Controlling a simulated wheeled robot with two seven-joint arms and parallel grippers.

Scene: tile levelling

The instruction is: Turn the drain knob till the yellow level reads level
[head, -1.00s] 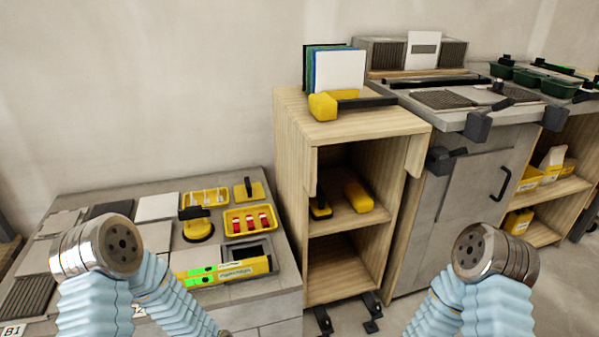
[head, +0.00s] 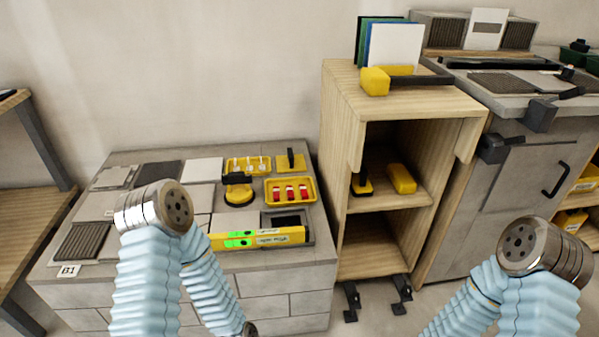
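The yellow level (head: 272,237) lies along the front of the tiled bench, with two bright green windows towards its left end. The bubble is too small to read. A dark square recess in a grey frame (head: 309,230) lies just behind the level's right end; I cannot tell whether it is the drain. I cannot make out a drain knob for certain. A round yellow tool with a black handle (head: 239,192) stands on the tiles behind the level. Both my arms show bent, with metal elbow joints uppermost.
A yellow tray with red pieces (head: 268,196) and another with white pieces (head: 232,165) sit on the bench. A yellow float (head: 291,160) lies at the back. A wooden shelf unit (head: 350,110) stands right of the bench, and a wooden rack (head: 40,208) at left.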

